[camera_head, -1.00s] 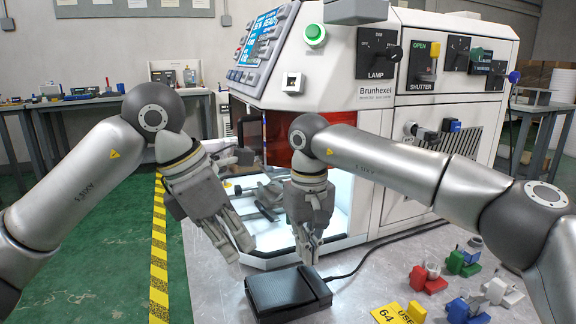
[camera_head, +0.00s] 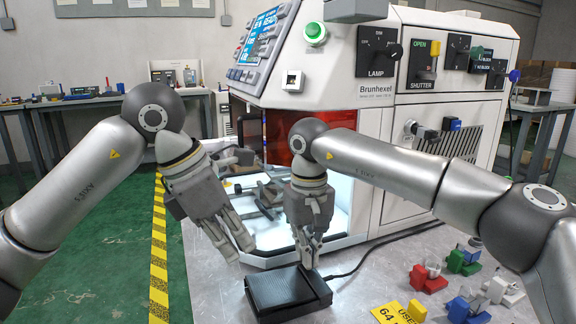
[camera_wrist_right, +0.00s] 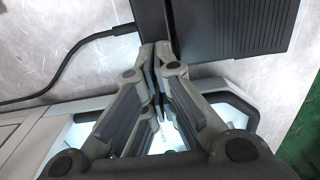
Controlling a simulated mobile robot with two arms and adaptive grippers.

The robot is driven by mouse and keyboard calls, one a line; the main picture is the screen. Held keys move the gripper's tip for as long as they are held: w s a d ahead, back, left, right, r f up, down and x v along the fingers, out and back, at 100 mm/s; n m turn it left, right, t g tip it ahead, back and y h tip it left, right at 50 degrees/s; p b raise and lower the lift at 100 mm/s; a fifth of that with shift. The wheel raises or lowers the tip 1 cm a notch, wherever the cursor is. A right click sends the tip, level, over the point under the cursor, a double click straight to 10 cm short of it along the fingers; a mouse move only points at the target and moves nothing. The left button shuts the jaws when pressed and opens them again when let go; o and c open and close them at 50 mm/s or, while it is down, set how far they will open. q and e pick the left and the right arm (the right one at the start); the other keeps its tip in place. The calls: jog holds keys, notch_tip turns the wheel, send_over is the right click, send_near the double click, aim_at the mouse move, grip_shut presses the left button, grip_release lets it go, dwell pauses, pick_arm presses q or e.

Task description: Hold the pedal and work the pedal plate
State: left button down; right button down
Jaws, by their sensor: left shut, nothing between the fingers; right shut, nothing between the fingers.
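The black foot pedal (camera_head: 275,292) lies on the grey metal table top, with a cable at its right back. In the right wrist view its wide ribbed plate (camera_wrist_right: 240,25) is at the upper right, beside a narrower black part (camera_wrist_right: 150,18). My right gripper (camera_head: 308,267) is shut and points down at the pedal's back edge. Its fingertips (camera_wrist_right: 156,52) overlap the pedal's edge in the right wrist view; I cannot tell whether they touch it. My left gripper (camera_head: 243,253) is shut and empty, left of and above the pedal.
The white machine (camera_head: 385,150) with knobs and a lit opening stands behind the pedal. Coloured small fixtures (camera_head: 427,278) and a yellow label (camera_head: 390,314) lie on the table at the right. The pedal's cable (camera_head: 365,257) runs right. Bare table lies left of the pedal.

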pick_arm(q)
jog(key=shift+f, duration=0.2)
pick_arm(e)
jog(key=shift+f, duration=0.65)
